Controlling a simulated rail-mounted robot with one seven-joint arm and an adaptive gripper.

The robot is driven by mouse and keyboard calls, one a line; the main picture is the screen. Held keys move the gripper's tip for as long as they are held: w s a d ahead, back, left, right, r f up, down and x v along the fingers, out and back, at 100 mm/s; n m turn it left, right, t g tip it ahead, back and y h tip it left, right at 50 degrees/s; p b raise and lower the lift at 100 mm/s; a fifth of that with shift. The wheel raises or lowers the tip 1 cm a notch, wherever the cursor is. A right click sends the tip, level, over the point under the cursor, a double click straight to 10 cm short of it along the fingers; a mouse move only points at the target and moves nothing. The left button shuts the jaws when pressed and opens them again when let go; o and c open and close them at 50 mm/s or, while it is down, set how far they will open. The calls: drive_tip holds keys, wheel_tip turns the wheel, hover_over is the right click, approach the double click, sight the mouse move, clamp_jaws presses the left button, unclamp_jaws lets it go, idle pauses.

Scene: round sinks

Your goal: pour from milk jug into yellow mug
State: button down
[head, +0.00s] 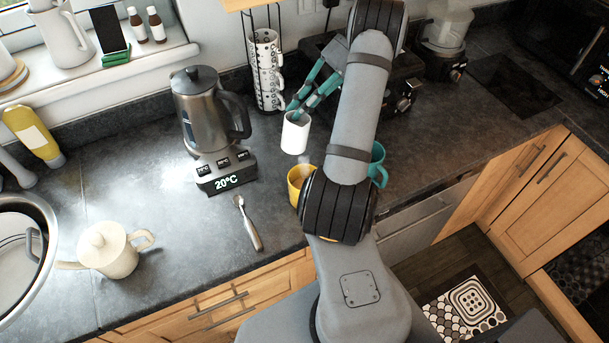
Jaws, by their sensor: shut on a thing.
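The white milk jug (295,134) is held at its upper edge by my gripper (294,110), whose teal fingers are shut on it. The jug looks slightly tilted and sits just behind and above the yellow mug in the picture. The yellow mug (296,190) stands on the worktop near its front edge. My arm hides the mug's right part. I cannot tell whether any milk is flowing from the jug, and the inside of the jug is not clear.
A steel kettle (201,112) on its 20°C base (226,175) stands left of the jug. A rack of stacked cups (265,70) is behind. A teal mug (379,172) is right of my arm.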

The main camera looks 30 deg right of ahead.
sight(301, 128)
drive_tip(key=shift+a, duration=0.1)
drive_tip(key=h, duration=0.2)
drive_tip(key=shift+s+a+r+t+h, duration=0.15)
drive_tip(key=shift+t+h, duration=0.15)
drive_tip(key=shift+t, duration=0.1)
drive_tip(key=shift+n, duration=0.3)
drive_tip(key=s+r+t, duration=0.1)
drive_tip(key=s, duration=0.1)
drive_tip(key=s+a+r+n+t+h, duration=0.1)
drive_tip(key=s+t, duration=0.1)
drive_tip(key=s+a+t, duration=0.1)
drive_tip(key=shift+s+r+n+t+h, duration=0.3)
drive_tip(key=shift+s+r+n, duration=0.1)
drive_tip(key=shift+s+a+f+n+t, duration=0.1)
drive_tip(key=shift+s+f+n+t, duration=0.1)
drive_tip(key=shift+s+t, duration=0.2)
drive_tip(key=shift+s+a+f+n+t, duration=0.1)
drive_tip(key=shift+s+f+t, duration=0.05)
drive_tip(key=shift+s+t, duration=0.2)
drive_tip(key=shift+s+a+r+t, duration=0.1)
drive_tip(key=shift+s+r+t, duration=0.05)
drive_tip(key=shift+s+t, duration=0.2)
